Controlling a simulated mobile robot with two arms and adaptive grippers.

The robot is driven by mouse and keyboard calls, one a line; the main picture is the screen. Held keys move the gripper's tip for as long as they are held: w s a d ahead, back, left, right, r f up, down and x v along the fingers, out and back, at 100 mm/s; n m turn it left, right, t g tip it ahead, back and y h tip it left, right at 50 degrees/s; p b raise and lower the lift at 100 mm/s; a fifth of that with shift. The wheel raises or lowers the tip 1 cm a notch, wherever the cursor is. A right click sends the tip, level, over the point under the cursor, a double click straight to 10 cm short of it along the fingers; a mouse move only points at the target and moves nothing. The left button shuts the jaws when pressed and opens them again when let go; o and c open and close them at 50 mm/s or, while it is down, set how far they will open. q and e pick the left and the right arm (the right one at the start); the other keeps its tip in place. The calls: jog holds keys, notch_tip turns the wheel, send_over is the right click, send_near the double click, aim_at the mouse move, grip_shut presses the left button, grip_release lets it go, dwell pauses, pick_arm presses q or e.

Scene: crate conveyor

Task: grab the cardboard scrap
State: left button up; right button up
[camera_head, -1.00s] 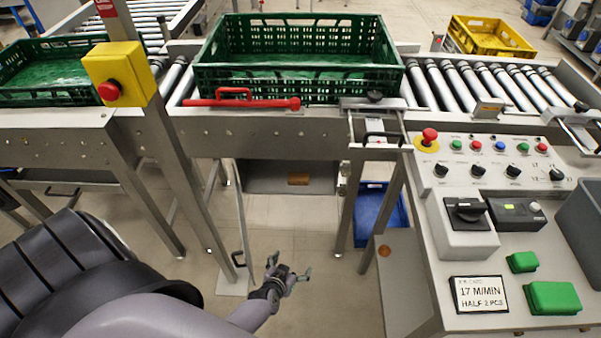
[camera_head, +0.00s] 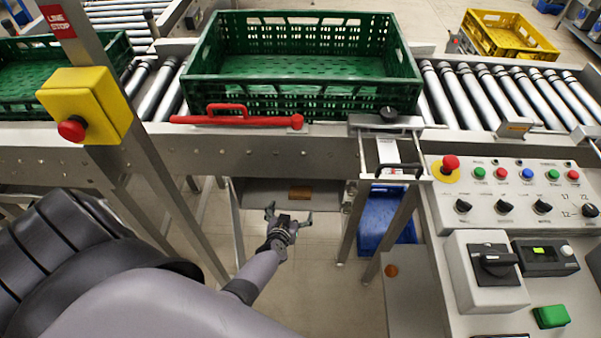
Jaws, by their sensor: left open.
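A small brown piece that looks like the cardboard scrap (camera_head: 300,193) lies on a grey metal shelf or tray (camera_head: 262,190) under the conveyor. My left gripper (camera_head: 289,217) is open and empty, with its fingers spread. In the picture it sits just below the brown piece, apart from it as far as I can tell; the depth between them is hard to judge. My right gripper is not in view.
A green crate (camera_head: 305,103) sits on the rollers above, with a red bar (camera_head: 237,119) along the conveyor edge. Steel legs stand either side of the shelf. A blue bin (camera_head: 385,224) is under the conveyor at right, beside the control panel (camera_head: 519,188).

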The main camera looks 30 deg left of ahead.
pick_arm(q)
jog(key=b, duration=0.4)
send_near(301, 192)
jog(key=b+x, duration=0.1)
jog(key=x, duration=0.3)
jog(key=shift+s+f+b, duration=0.1)
jog(key=shift+s+b, duration=0.05)
jog(key=shift+b, duration=0.15)
jog(key=shift+a, duration=0.1)
jog(key=shift+w+f+b, duration=0.1)
jog(key=shift+w+b, duration=0.2)
jog(key=shift+b, duration=0.05)
jog(key=b+x, duration=0.4)
jog(key=shift+w+a+f, duration=0.15)
jog(key=shift+w+f, duration=0.05)
jog(key=shift+f, duration=0.05)
jog(key=shift+r, duration=0.1)
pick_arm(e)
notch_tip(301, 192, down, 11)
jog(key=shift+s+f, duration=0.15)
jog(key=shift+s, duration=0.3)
pick_arm(q)
jog(key=shift+c, duration=0.6)
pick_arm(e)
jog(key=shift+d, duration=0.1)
